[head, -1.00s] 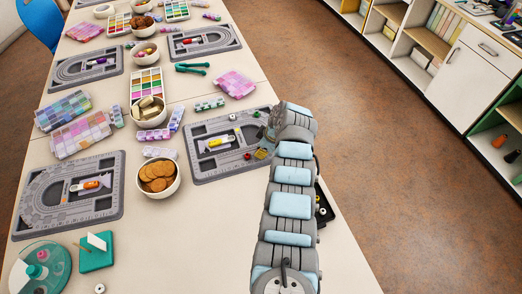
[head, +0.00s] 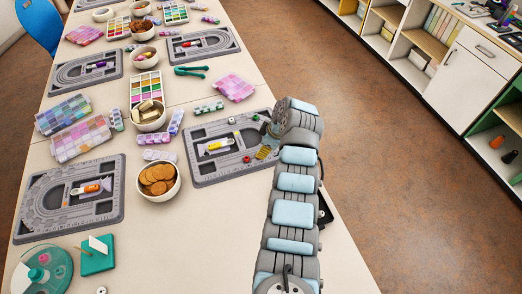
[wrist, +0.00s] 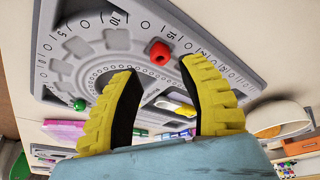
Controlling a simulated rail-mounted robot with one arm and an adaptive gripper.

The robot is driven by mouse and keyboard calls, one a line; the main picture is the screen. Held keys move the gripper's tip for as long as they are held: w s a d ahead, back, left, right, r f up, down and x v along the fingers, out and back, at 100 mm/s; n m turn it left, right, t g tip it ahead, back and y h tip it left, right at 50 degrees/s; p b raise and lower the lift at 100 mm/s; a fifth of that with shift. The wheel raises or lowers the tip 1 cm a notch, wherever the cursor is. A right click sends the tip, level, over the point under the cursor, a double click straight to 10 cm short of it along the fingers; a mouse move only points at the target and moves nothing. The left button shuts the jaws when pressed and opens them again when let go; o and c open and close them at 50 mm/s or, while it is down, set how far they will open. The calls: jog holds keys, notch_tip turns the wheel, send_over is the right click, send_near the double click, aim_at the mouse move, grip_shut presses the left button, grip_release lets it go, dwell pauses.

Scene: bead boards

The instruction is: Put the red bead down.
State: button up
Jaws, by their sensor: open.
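The red bead (head: 246,159) sits on the grey bead board (head: 205,177) at the right side of the table, near the board's front edge. In the wrist view the red bead (wrist: 160,53) lies on the board's surface (wrist: 75,20), just beyond and between my fingertips, with no finger seen touching it. My gripper (wrist: 159,67) is open, its two yellow fingers spread and empty. In the head view my gripper (head: 265,152) is over the board's right part, just right of the bead, and partly hidden by my wrist.
A green bead (wrist: 80,104) and a white bead (head: 232,120) are also on the board. A yellow-labelled tube (head: 216,145) lies in its middle recess. A bowl of cookies (head: 158,195) stands to the left. Another board (head: 110,170) lies farther left.

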jog(key=v, duration=0.8)
jog(key=shift+p, duration=0.45)
